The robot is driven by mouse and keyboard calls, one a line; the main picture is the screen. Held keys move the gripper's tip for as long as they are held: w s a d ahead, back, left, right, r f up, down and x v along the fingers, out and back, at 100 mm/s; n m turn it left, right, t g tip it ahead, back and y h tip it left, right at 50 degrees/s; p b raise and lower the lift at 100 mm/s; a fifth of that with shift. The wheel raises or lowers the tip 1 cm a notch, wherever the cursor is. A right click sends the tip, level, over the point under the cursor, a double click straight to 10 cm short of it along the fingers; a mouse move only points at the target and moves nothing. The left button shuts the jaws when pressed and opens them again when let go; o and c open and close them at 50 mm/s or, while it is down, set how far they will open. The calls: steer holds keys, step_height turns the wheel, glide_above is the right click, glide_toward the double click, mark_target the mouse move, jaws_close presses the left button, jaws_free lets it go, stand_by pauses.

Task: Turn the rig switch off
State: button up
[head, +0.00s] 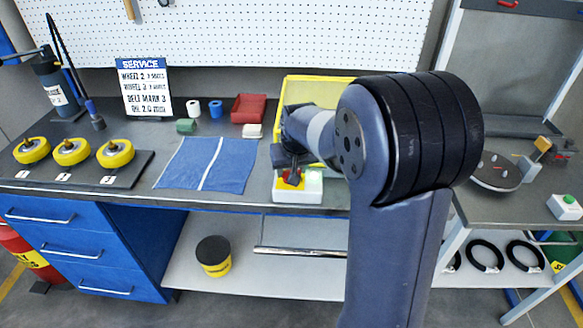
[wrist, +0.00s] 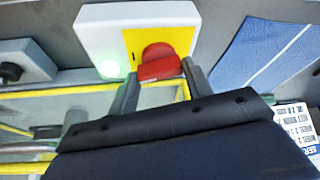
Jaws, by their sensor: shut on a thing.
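The rig switch is a white box (head: 312,193) at the front edge of the bench, with a yellow plate and a red knob (head: 292,179). In the wrist view the box (wrist: 100,28), yellow plate (wrist: 183,38) and red knob (wrist: 160,66) are close. A green lamp (wrist: 110,69) on the box glows. My gripper (wrist: 160,74) is shut on the red knob, one finger at each side of its handle. In the head view my gripper (head: 290,171) comes down over the box and partly hides the plate and knob.
A yellow-framed guard (head: 305,79) stands behind the switch, partly hidden by my arm. A blue cloth (head: 208,165) lies to the left, with yellow wheels (head: 115,153) beyond it. A turntable (head: 497,172) and a white button box (head: 564,207) are at the right.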

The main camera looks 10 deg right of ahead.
steer(key=n, duration=0.2)
steer(key=n+y+b, duration=0.1)
steer(key=shift+w+d+f+n, duration=0.1)
steer(key=shift+d+n, duration=0.05)
steer(key=shift+n, duration=0.25)
steer(key=n+y+b, duration=0.1)
steer(key=n, duration=0.2)
steer(key=shift+w+n+g+y+b, duration=0.1)
steer(key=shift+n+g+y+b, duration=0.2)
steer(key=shift+g+y+b, duration=0.1)
steer(key=n+g+y, duration=0.1)
steer(key=n, duration=0.2)
steer(key=shift+d+n+b, duration=0.1)
steer(key=shift+n+b, duration=0.2)
steer(key=shift+b, duration=0.1)
steer(key=shift+w+n+g, duration=0.15)
steer(key=shift+n+g, duration=0.55)
steer(key=shift+n, duration=1.1)
steer(key=o, duration=1)
steer(key=shift+y, duration=0.3)
